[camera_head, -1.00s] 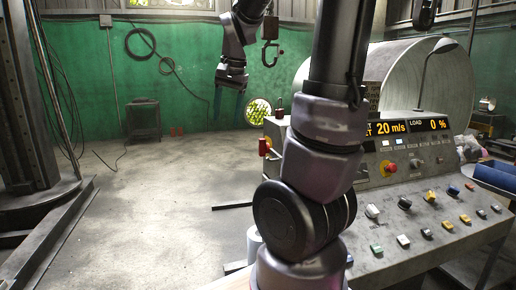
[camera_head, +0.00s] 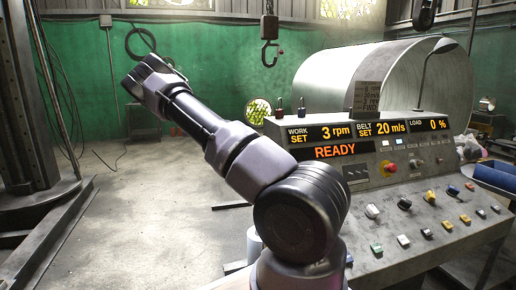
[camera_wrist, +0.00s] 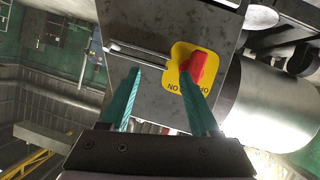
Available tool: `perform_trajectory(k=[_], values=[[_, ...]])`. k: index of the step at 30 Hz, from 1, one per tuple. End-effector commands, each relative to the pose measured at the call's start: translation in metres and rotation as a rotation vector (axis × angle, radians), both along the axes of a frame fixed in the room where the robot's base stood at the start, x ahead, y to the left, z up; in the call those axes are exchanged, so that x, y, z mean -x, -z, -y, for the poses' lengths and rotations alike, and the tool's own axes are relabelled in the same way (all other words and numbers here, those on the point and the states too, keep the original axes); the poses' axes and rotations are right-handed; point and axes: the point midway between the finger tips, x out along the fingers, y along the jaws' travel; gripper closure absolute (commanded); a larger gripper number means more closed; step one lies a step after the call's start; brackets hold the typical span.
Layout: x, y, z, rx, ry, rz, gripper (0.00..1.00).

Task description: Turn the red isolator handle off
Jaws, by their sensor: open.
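The red isolator handle (camera_wrist: 200,66) sits on a yellow plate (camera_wrist: 180,52) on a grey metal box face in the wrist view. The handle is tilted slightly from the vertical of that picture. My gripper (camera_wrist: 160,73) is open, with two teal fingers. The right finger overlaps the lower part of the plate and hides part of its lettering. The left finger is to the left of the plate, over the grey face. I cannot tell whether either finger touches the handle. The handle and my fingers are not visible in the head view.
The control console (camera_head: 420,225) with several knobs and buttons stands at right, its display (camera_head: 335,151) reading READY. A large metal drum (camera_head: 365,75) is behind it. A hook (camera_head: 269,50) hangs above. A metal bar (camera_wrist: 140,53) crosses the grey face.

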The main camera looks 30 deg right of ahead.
Motion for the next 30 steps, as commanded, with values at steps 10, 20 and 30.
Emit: perform_trajectory(k=[10,20,30], values=[[-0.055,0.021,-0.02,0.436,-0.094,0.077,0.38],[-0.052,0.022,0.004,0.471,-0.104,0.088,0.38],[-0.037,0.022,0.063,0.47,-0.104,0.088,0.38]])
